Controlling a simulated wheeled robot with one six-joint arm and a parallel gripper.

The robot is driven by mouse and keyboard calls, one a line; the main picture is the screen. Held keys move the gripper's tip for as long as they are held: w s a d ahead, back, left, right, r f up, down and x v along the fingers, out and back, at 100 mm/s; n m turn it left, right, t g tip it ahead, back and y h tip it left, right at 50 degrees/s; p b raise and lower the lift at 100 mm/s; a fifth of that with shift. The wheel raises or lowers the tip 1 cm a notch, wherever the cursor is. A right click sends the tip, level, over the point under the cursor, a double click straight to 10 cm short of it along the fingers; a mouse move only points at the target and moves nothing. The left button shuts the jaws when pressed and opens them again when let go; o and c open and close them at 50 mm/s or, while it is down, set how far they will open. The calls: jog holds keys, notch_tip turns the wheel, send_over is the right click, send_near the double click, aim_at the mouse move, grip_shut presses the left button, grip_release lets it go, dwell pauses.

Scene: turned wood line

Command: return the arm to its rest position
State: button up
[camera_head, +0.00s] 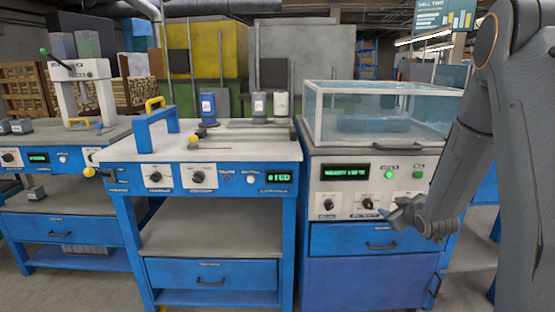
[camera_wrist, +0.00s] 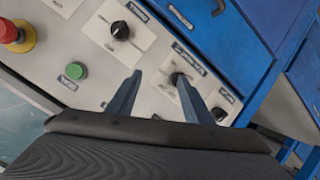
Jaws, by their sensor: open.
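My gripper (camera_head: 398,214) is at the end of my arm, in front of the lower right of the control panel (camera_head: 348,182) on the right-hand machine. In the wrist view its two fingers (camera_wrist: 159,76) are spread apart with nothing held between them. A black knob (camera_wrist: 176,78) shows by the tip of the right finger; I cannot tell whether they touch. A second black knob (camera_wrist: 120,30) is farther up the panel. A green button (camera_wrist: 75,71) lies left of the fingers.
A red stop button (camera_wrist: 10,32) shows at the wrist view's left edge. The machine carries a clear-walled box (camera_head: 380,112) on top and blue drawers (camera_head: 365,238) below. Left of it stands a blue bench (camera_head: 220,150) with bottles and a blue handle. Grey floor shows in front.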

jog(key=s+a+r+m+g, duration=0.1)
jog(key=s+a+r+g, duration=0.25)
jog(key=s+a, duration=0.55)
jog(key=s+a+r+m+g, duration=0.2)
jog(key=s+a+g, duration=0.2)
jog(key=s+a, duration=0.5)
jog(key=s+a+r+g+y, duration=0.1)
jog(key=s+a+r+g, duration=0.3)
jog(key=s, duration=0.8)
jog(key=s+a+f+g, duration=0.15)
jog(key=s+a, duration=0.45)
jog(key=s, duration=0.7)
jog(key=d+r+m+p, duration=0.3)
jog(key=d+r+p, duration=0.5)
jog(key=p, duration=0.8)
jog(key=shift+w+d+r+h, duration=0.25)
jog(key=shift+d+r+h, duration=0.05)
jog(key=shift+r, duration=0.15)
